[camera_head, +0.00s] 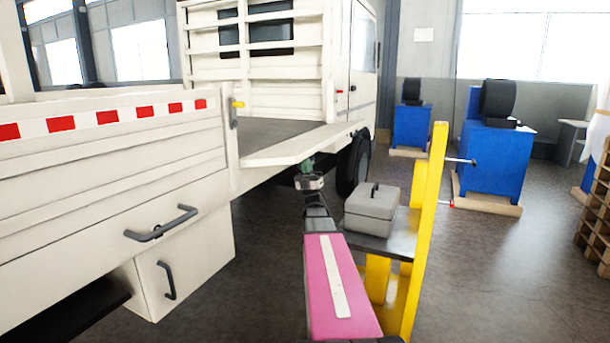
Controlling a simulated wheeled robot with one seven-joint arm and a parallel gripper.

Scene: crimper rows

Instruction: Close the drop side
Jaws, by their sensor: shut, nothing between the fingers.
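The white truck's drop side (295,146) is folded outward from the bed (270,133), roughly level, with its free edge toward me. Behind it the bed floor shows open up to the slatted front wall. My arm reaches forward from the bottom of the view, and my gripper (307,164) is at its far end, small, beneath or just at the outer edge of the drop side. It is shut and holds nothing. I cannot tell whether it touches the panel. A yellow latch (238,104) sits on the post at the left end of the opening.
A side panel with red and white stripes (105,117) stands upright at left, above lockers with black handles (162,223). A yellow-framed stand (430,220) with a grey toolbox (371,208) is close right of my arm. Blue machines (493,165) stand beyond; floor between is clear.

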